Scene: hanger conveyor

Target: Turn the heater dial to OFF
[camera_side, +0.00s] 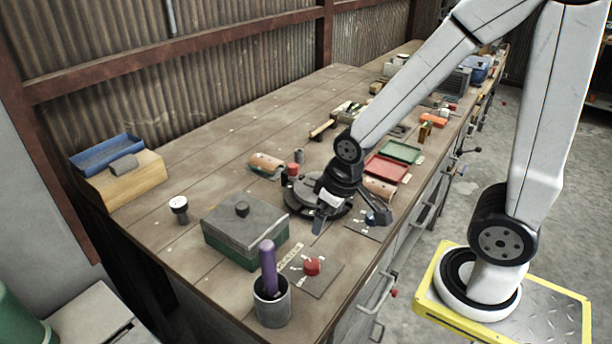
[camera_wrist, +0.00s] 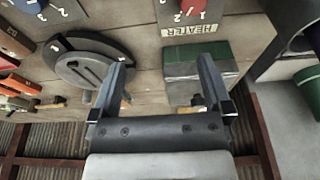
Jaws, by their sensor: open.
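The heater dial (camera_side: 312,266) is a red knob on a small dark plate (camera_side: 320,283) near the bench's front edge. White marks surround it, too small to read in the side view. In the wrist view the red dial (camera_wrist: 190,5) is cut off by the top edge, with a "1/2" mark and a HEATER label (camera_wrist: 190,29) below it. The dial's setting cannot be told. My gripper (camera_side: 346,218) is open and empty, beyond and to the right of the dial in the side view, apart from it. In the wrist view its two fingers (camera_wrist: 162,65) point up, spread apart.
A green box with a grey lid (camera_side: 245,228) and a cup (camera_side: 272,303) holding a purple handle stand close to the dial. A numbered grey disc (camera_wrist: 90,68) lies by my gripper. A blue knob (camera_wrist: 30,5) sits on another plate.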

